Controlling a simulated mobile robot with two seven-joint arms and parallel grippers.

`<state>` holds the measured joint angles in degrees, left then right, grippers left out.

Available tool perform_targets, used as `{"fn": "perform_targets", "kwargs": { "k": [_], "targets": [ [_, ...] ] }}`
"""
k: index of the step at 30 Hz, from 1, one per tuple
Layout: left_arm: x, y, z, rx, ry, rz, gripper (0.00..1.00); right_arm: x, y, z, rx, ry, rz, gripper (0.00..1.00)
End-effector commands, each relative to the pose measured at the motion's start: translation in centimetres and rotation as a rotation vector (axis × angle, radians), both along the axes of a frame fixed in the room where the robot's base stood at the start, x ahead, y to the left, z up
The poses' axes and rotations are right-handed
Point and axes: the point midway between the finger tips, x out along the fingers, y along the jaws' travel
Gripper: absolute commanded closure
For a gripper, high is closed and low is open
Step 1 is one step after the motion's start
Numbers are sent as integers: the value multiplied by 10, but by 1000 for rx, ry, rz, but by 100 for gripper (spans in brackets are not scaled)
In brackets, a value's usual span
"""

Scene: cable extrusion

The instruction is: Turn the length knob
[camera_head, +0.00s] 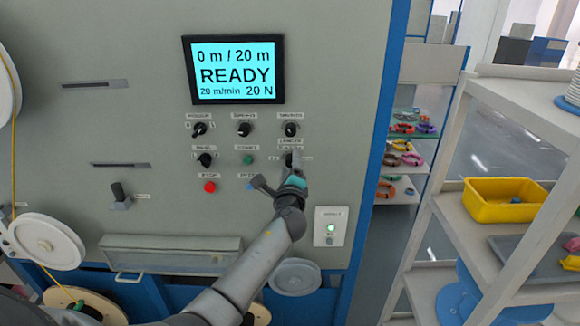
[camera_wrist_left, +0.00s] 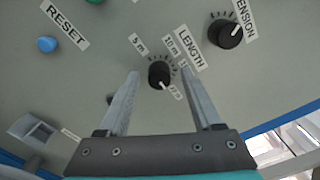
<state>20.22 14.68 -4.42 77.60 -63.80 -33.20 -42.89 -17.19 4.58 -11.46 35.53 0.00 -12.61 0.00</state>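The length knob (camera_wrist_left: 159,73) is a small black dial with a white pointer, under the LENGTH label (camera_wrist_left: 189,47). Its pointer is turned to the lower right, away from the 5 m and 10 m marks. In the head view the length knob (camera_head: 289,160) is partly hidden by a finger. My left gripper (camera_wrist_left: 160,76) is open, with one finger on each side of the knob and a visible gap to both. In the head view my left gripper (camera_head: 278,171) is at the panel's lower right knob. My right gripper is not in view.
The screen (camera_head: 235,70) reads 0 m / 20 m and READY. The tension knob (camera_wrist_left: 226,33) is close to the right finger. A blue RESET button (camera_wrist_left: 47,44) and red stop button (camera_head: 210,187) are nearby. Shelves with a yellow bin (camera_head: 500,207) stand right.

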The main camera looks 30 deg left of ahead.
Motion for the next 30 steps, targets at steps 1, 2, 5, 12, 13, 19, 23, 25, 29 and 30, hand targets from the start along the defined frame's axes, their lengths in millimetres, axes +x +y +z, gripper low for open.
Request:
{"fn": "perform_targets", "kwargs": {
  "k": [1,2,5,12,13,19,23,25,29,30],
  "targets": [
    [0,0,-1,0,1,1,34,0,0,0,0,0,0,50],
    [0,0,-1,0,1,1,34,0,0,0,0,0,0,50],
    [0,0,-1,-1,1,0,34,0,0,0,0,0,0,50],
    [-10,-6,-2,0,2,0,34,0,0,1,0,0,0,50],
    [-13,-8,-2,-1,2,0,34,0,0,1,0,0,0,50],
    [-38,-24,-2,-3,1,-2,34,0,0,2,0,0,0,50],
    [-55,-34,-2,-3,1,-2,34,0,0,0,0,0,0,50],
    [-65,-40,-2,-2,2,-1,34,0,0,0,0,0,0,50],
    [-84,-52,-2,-3,1,-1,34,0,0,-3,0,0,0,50],
    [-90,-55,-2,-2,2,-1,34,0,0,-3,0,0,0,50]
  ]
}}
